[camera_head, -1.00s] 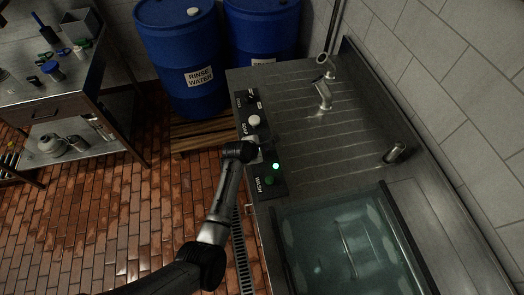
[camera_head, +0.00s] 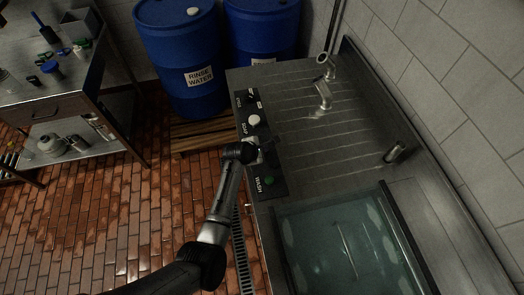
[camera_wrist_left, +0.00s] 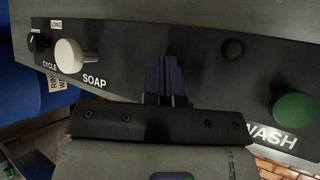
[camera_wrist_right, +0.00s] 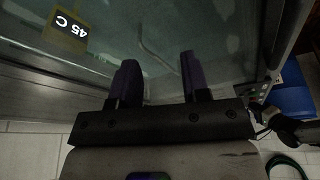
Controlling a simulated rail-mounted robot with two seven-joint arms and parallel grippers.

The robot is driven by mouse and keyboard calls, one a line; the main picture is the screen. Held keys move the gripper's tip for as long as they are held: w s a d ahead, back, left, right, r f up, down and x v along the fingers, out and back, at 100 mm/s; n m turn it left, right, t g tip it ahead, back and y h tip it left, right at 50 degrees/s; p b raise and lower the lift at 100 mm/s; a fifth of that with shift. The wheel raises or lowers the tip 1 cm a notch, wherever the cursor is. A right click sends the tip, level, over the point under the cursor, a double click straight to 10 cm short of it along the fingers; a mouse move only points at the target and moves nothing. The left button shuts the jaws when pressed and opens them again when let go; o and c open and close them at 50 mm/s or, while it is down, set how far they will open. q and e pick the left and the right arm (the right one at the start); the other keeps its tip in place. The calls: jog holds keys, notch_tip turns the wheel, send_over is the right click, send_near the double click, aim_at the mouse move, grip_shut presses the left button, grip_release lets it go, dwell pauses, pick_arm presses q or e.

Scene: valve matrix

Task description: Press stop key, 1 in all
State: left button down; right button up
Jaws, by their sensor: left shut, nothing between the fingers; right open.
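The dark control panel (camera_head: 262,165) runs along the sink unit's front edge. It carries a white SOAP knob (camera_head: 254,120) and a green WASH button (camera_head: 268,180). A dark, unlit round lamp (camera_wrist_left: 233,49) sits between them. My left gripper (camera_head: 267,144) is shut and empty at the panel between SOAP and the lamp; its fingertips (camera_wrist_left: 167,62) also show in the left wrist view. No key marked stop is visible; the gripper covers that part of the panel. My right gripper (camera_wrist_right: 160,68) is open and empty over the water basin, outside the head view.
The basin (camera_head: 345,245) of water lies right of the panel's near end. A faucet (camera_head: 324,92) and a short metal fitting (camera_head: 394,153) stand on the sink unit. Blue barrels (camera_head: 180,55) stand behind on a pallet. A CYCLE knob (camera_wrist_left: 39,42) is beyond SOAP.

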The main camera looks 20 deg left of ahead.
jog(key=shift+r, duration=0.1)
dwell(0.4)
pick_arm(q)
jog(key=shift+r+p, duration=0.65)
jog(key=shift+p, duration=0.3)
jog(key=shift+r, duration=0.15)
pick_arm(e)
notch_tip(320, 180, up, 2)
jog(key=shift+d+r, duration=0.1)
jog(key=shift+d, duration=0.05)
pick_arm(q)
jog(key=shift+r+p, duration=0.1)
jog(key=shift+p, duration=0.25)
jog(key=shift+r+p, duration=0.8)
jog(key=shift+p, duration=0.1)
notch_tip(320, 180, up, 3)
jog(key=p, duration=0.4)
jog(key=shift+r, duration=0.15)
pick_arm(e)
notch_tip(320, 180, up, 6)
jog(key=shift+f, duration=0.1)
